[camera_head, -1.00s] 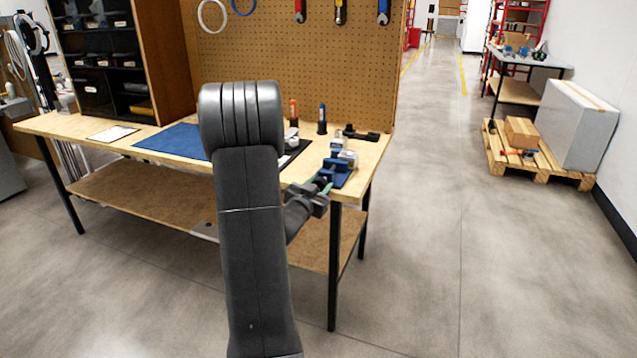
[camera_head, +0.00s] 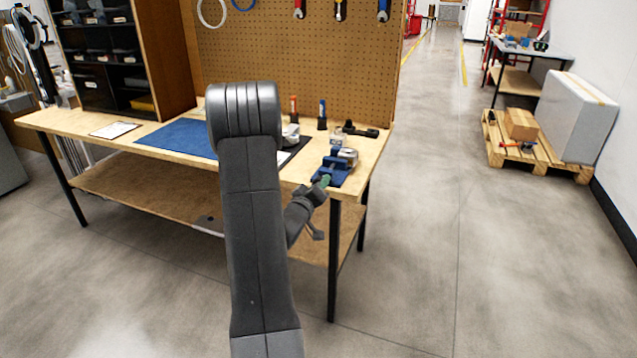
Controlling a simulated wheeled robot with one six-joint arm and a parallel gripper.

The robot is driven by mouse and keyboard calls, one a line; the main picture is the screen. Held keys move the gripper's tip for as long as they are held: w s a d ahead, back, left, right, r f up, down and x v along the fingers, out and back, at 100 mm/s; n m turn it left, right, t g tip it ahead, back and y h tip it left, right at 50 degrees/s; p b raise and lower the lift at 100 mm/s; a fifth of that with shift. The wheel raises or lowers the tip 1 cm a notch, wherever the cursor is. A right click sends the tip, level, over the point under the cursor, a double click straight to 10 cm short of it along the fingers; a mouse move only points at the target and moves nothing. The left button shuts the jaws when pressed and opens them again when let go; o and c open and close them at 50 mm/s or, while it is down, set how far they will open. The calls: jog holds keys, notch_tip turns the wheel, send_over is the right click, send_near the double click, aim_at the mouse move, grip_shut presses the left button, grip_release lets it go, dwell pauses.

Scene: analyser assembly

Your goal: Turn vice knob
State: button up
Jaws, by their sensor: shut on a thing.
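The blue vice (camera_head: 334,170) sits at the front right corner of the workbench (camera_head: 95,123), with a silvery round part (camera_head: 347,154) at its top. My gripper (camera_head: 322,184) is at the vice's front side, just off the bench's front edge. It is shut at the vice's near end, where the knob is. The knob itself is hidden by the fingers, and a bit of green shows at the fingertips. My dark arm stands in front of the bench and hides part of its middle.
A blue mat (camera_head: 180,138) and a clipboard (camera_head: 115,130) lie on the bench. Two screwdrivers (camera_head: 322,115) stand in holders at the back, near a black tool (camera_head: 360,131). A pegboard (camera_head: 300,60) rises behind. The floor to the right is clear up to a pallet (camera_head: 530,155).

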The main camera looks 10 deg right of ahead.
jog(key=n+p, duration=0.1)
jog(key=n, duration=0.3)
jog(key=shift+n, duration=0.4)
jog(key=shift+n+p, duration=0.7)
jog(key=shift+n, duration=0.9)
jog(key=o, duration=1)
jog(key=v, duration=1.3)
jog(key=shift+s+a+f, duration=0.1)
jog(key=shift+s, duration=0.35)
